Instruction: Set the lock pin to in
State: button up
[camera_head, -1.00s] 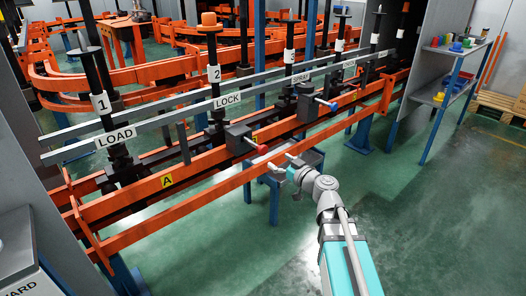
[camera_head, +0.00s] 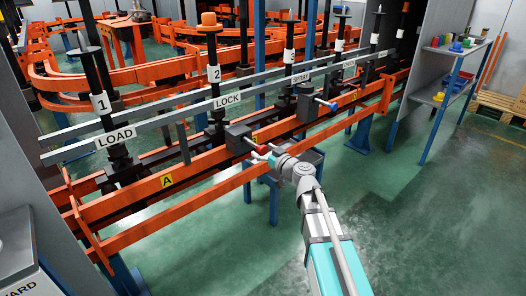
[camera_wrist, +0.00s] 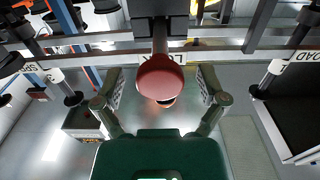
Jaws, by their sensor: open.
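The lock pin's red knob (camera_wrist: 160,77) faces the camera in the wrist view, on a short shaft from a dark box. The box (camera_head: 238,138) is on the orange rail by the LOCK sign (camera_head: 227,100) in the head view. My gripper (camera_head: 262,151) is in front of this box, close to the knob. In the wrist view my gripper (camera_wrist: 161,88) is open, with one finger on each side of the knob and gaps between. The knob is mostly hidden by my gripper in the head view. How far the pin is in cannot be told.
A similar box (camera_head: 308,105) with a blue knob (camera_head: 333,106) sits farther right along the rail. A spindle marked 2 (camera_head: 214,75) stands behind the LOCK sign. A small blue stand is under my gripper. The green floor (camera_head: 430,210) at right is open.

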aim_at(257, 146)
grip_shut()
jog(key=shift+x, duration=1.75)
grip_release()
jog(key=shift+s+d, duration=0.15)
jog(key=v, duration=1.1)
jog(key=shift+s+d, duration=0.2)
jog(key=shift+s, duration=0.1)
